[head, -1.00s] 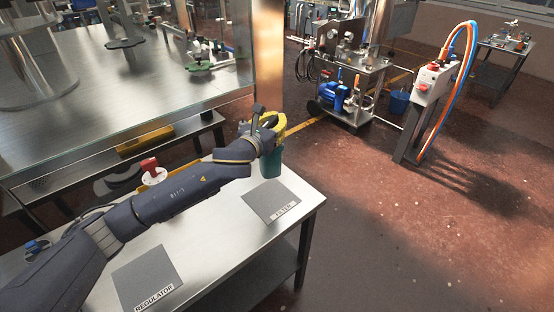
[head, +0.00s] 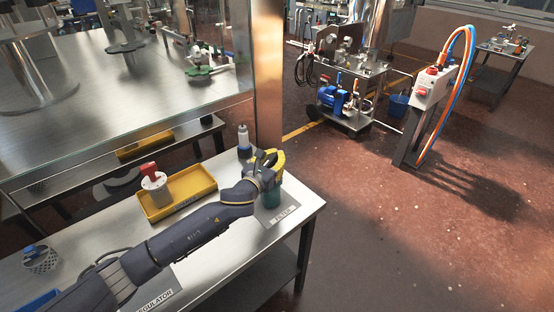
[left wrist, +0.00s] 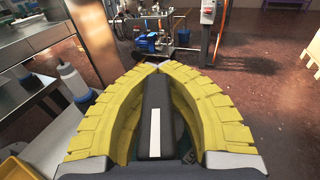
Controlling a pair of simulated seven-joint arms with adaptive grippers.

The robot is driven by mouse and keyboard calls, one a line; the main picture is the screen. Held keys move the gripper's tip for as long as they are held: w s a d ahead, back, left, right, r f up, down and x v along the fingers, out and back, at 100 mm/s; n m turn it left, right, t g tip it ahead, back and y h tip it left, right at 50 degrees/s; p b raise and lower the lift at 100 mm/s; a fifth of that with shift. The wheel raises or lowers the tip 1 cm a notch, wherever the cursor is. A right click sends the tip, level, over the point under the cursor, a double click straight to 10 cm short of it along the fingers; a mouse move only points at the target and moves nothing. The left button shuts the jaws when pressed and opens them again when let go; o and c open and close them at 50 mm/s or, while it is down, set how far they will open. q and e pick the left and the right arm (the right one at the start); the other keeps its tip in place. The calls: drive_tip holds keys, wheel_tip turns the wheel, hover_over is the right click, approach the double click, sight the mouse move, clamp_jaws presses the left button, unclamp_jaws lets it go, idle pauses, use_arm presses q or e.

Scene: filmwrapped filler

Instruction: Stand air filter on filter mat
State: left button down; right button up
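The air filter (head: 270,197) has a teal bowl and hangs or stands upright under my left gripper (head: 265,163), over the grey filter mat (head: 287,209). The gripper's yellow fingers are closed around its upper part. In the left wrist view the fingers of my left gripper (left wrist: 157,66) meet at the tips around a dark block with a white strip, seemingly the filter's top. The arm and bowl cover part of the mat, its "FILTER" label partly showing. I cannot tell whether the bowl's base touches the mat. My right gripper is not in view.
A yellow tray (head: 205,186) lies left of the gripper, with a white and red-knobbed part (head: 154,180) at its left end. A bottle (head: 243,142) stands behind the gripper. The regulator mat (head: 168,282) is partly under my arm. The table's right edge is close to the filter mat.

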use_arm(q)
drive_tip(key=shift+f, duration=0.55)
drive_tip(key=c, duration=1.6)
unclamp_jaws()
drive_tip(key=shift+v, duration=3.8)
